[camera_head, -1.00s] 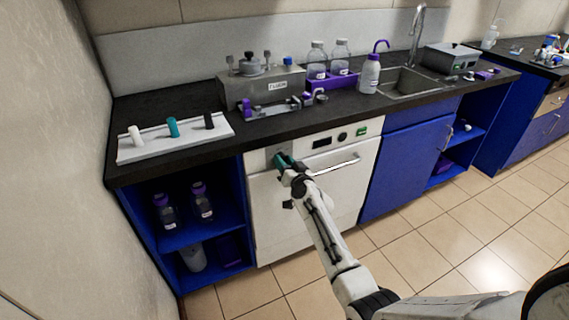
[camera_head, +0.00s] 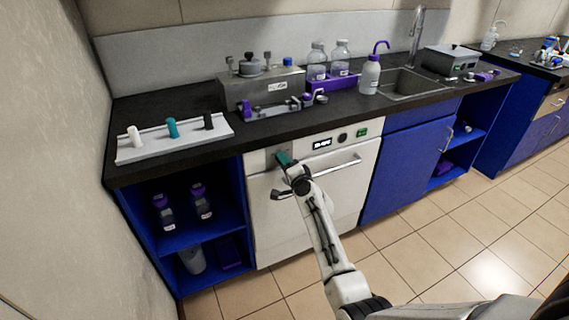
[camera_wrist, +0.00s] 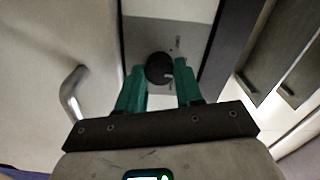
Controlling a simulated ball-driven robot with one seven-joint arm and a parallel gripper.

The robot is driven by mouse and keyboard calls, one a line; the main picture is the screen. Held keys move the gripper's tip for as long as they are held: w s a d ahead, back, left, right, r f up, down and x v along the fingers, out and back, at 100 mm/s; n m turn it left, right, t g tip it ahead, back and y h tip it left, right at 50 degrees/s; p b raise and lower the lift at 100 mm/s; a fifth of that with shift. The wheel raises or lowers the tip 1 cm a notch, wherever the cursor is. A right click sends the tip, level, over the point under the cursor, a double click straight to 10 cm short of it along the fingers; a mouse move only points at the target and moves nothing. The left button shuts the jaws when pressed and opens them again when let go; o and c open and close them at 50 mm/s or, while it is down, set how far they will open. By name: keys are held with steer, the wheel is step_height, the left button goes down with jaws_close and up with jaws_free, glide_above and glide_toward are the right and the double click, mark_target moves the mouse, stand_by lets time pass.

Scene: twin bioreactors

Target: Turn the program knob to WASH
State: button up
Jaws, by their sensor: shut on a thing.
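The white washer (camera_head: 305,200) stands under the black counter, with a control strip along its top edge. My gripper (camera_head: 284,159) has green fingers and is at the left end of that strip, where it hides the knob in the head view. In the wrist view the dark round program knob (camera_wrist: 158,69) sits between the two green fingertips, with a light mark on its right side. My gripper (camera_wrist: 161,72) is shut on the knob. The small print around the knob is too blurred to read. A small display (camera_head: 321,143) with unreadable white text is right of my gripper.
The washer's bar handle (camera_head: 338,167) runs just below the strip, and shows left of my fingers in the wrist view (camera_wrist: 72,92). A second dark dial (camera_head: 342,137) and a green-lit panel (camera_head: 361,132) are further right. Open blue shelves (camera_head: 230,270) stand left.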

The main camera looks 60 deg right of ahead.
steer(key=m+p, duration=0.2)
steer(key=m, duration=0.9)
steer(key=shift+f, duration=0.1)
steer(key=shift+m, duration=0.3)
stand_by(0.3)
steer(key=o, duration=1)
steer(key=shift+o, duration=0.2)
steer(key=shift+s, duration=0.1)
steer(key=p+v, duration=0.2)
steer(key=v, duration=0.8)
steer(key=shift+s+a+p, duration=0.2)
steer(key=shift+s+p, duration=0.05)
steer(key=shift+p, duration=0.05)
